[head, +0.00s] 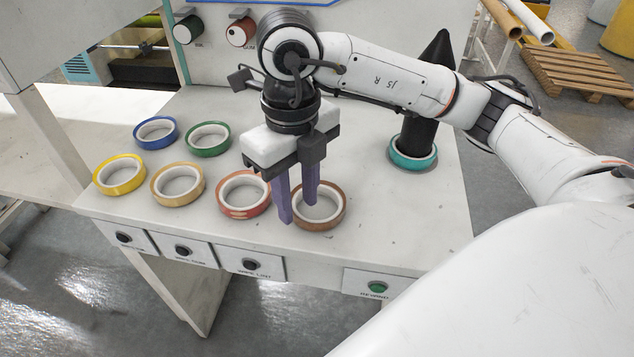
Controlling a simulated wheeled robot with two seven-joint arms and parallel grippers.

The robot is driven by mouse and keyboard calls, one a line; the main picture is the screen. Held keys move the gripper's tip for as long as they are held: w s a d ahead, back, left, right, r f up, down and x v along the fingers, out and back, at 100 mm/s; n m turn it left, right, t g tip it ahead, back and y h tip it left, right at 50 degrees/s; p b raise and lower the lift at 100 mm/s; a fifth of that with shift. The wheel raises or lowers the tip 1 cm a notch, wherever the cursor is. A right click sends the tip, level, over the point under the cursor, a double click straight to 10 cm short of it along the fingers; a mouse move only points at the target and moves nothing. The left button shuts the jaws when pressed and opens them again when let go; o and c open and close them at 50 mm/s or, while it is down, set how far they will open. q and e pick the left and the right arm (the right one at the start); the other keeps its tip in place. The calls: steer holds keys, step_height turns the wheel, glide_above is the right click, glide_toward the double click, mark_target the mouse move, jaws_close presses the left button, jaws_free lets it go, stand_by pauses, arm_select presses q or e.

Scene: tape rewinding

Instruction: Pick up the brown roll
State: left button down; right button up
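The brown roll (333,220) lies flat on the white table at its front, the rightmost roll of the front row. My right gripper (298,213) points down at the roll's left side. Its two purple fingers stand apart, one in front of the roll's left edge and the other over its hole. The fingers hide part of the roll's left wall. I cannot tell whether they touch the roll. My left gripper is not in view.
An orange-red roll (231,208) lies close on the left. Tan (160,198), yellow (98,184), blue (141,142) and green (192,148) rolls lie farther left. A teal roll (413,165) sits around a black cone (421,125). The table right of the brown roll is clear.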

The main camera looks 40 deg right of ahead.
mark_target(300, 217)
steer(key=shift+d+f, duration=0.15)
steer(key=shift+f, duration=1.75)
jaws_close()
